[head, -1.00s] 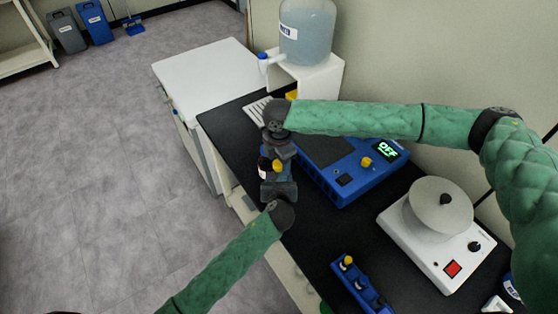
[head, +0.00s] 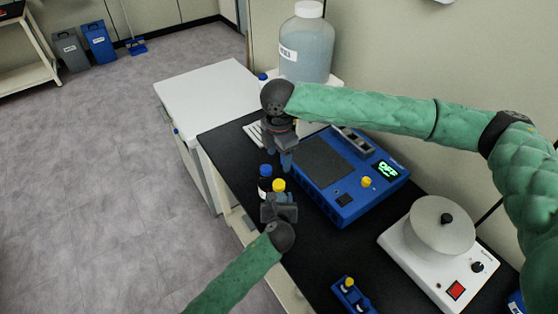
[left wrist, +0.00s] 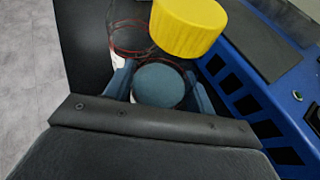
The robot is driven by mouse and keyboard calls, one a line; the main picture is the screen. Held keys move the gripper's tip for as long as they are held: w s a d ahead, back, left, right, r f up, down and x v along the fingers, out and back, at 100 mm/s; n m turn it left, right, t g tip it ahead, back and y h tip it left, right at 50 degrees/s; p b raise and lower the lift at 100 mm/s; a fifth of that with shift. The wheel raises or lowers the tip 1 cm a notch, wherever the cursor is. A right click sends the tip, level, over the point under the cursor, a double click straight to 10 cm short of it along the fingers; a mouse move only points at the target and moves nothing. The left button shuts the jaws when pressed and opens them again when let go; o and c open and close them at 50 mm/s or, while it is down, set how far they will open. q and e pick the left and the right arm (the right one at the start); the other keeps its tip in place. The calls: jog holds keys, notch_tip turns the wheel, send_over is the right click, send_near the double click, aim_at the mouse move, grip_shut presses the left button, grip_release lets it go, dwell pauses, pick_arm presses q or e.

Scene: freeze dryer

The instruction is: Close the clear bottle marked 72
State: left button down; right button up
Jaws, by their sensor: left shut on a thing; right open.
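A yellow cap (head: 279,185) shows just above my left gripper (head: 278,206). In the left wrist view the yellow cap (left wrist: 189,26) is large, close and tilted in the picture. My left gripper is shut, its fingers on either side of a grey-blue round shape (left wrist: 160,86); I take this as the held clear bottle, mostly hidden in the head view. No number 72 is readable, and I cannot tell how firmly the cap sits. My right gripper (head: 286,160) is open, pointing down above the yellow cap and apart from it.
A blue rack (head: 352,297) is in front. A large jug (head: 304,50) stands at the back.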

pick_arm(q)
jog(key=shift+c, duration=2.2)
grip_release()
jog(key=shift+s+r+b, duration=0.1)
jog(key=shift+s+b, duration=0.2)
jog(key=shift+s, duration=0.2)
jog(key=shift+b+v, duration=1.05)
jog(key=shift+v, duration=2.35)
jog(key=shift+r, duration=0.1)
